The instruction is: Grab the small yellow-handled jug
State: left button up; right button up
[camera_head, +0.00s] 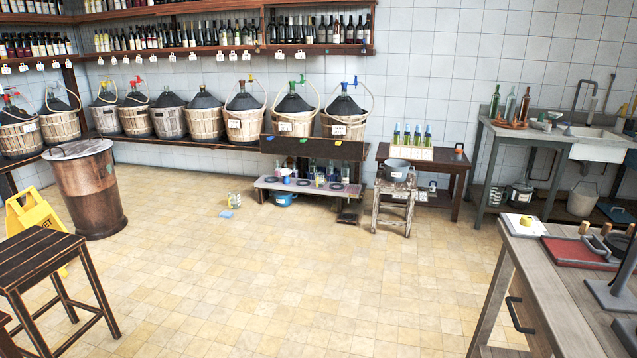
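I cannot clearly make out a small jug with a yellow handle. A small pale object with yellow on it (234,199) is on the tiled floor, left of the low bench; it is too small to tell whether it is the jug. Several small vessels, too small to tell apart, stand on the low bench (262,183) under the dark stand. Neither of my grippers is in view.
Demijohn baskets (242,124) line the back wall. A blue item (227,214) lies on the floor. A stool with a metal pot (397,170), a wooden table (535,275), a dark stool (40,255) and a copper-coloured drum (90,195) surround open floor (290,290).

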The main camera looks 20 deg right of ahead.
aim_at(318, 177)
jog(key=i+l+z, duration=0.25)
jog(key=i, duration=0.25)
jog(key=i+z, duration=0.35)
jog(key=i, duration=3.6)
